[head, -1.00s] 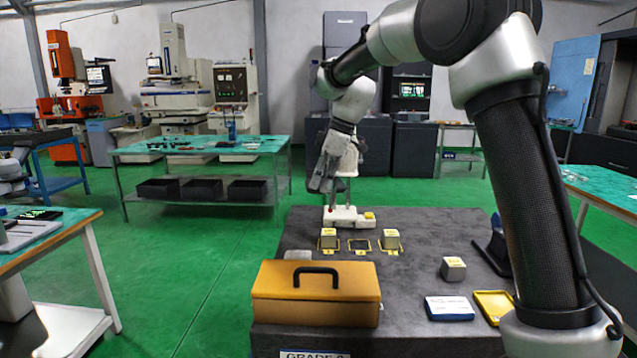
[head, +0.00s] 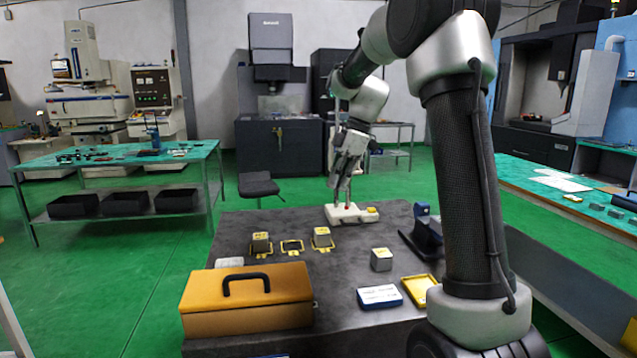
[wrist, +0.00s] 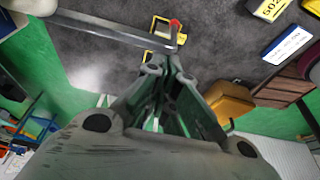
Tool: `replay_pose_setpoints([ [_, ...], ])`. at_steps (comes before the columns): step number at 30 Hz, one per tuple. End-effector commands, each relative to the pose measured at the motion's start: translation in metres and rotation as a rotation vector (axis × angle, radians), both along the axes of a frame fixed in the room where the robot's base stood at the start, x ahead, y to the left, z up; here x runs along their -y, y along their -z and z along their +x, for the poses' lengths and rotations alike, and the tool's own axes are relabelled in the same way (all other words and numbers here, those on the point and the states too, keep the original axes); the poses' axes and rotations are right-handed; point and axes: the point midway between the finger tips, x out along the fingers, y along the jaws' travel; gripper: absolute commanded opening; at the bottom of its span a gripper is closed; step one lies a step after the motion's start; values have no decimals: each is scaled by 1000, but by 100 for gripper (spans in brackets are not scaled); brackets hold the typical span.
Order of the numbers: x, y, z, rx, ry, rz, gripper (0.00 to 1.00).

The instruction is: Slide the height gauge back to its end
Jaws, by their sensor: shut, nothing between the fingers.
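The height gauge (head: 343,214) stands at the far end of the dark granite table (head: 225,232), with a white base, a yellow block on its right and a small red part near its middle. My gripper (head: 341,184) hangs just above the base, in front of the gauge's thin upright, which it partly hides. My gripper is shut and empty. In the wrist view, its fingers (wrist: 160,85) are together, and a grey bar with a red tip (wrist: 174,24), seemingly part of the gauge, lies just beyond them. Whether the fingers touch the gauge I cannot tell.
Grey blocks (head: 261,242) in yellow frames stand nearer on the table. An orange toolbox (head: 240,312), a loose grey block (head: 381,260), a blue-white card box (head: 380,297), a yellow tray (head: 418,294) and a dark blue stand (head: 425,235) are also there. A stool (head: 258,184) stands beyond.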

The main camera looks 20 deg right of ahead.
Motion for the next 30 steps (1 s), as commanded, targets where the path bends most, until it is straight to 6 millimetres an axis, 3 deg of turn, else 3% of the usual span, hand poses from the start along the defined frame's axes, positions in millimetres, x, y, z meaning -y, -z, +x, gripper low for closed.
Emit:
replay_pose_setpoints([
  [5,10,0,-2,0,0,-1,0],
  [17,10,0,-2,0,0,-1,0],
  [21,1,0,1,0,-1,-1,0],
  [26,-27,1,10,0,0,0,0],
  [30,-13,-35,9,6,7,-1,0],
])
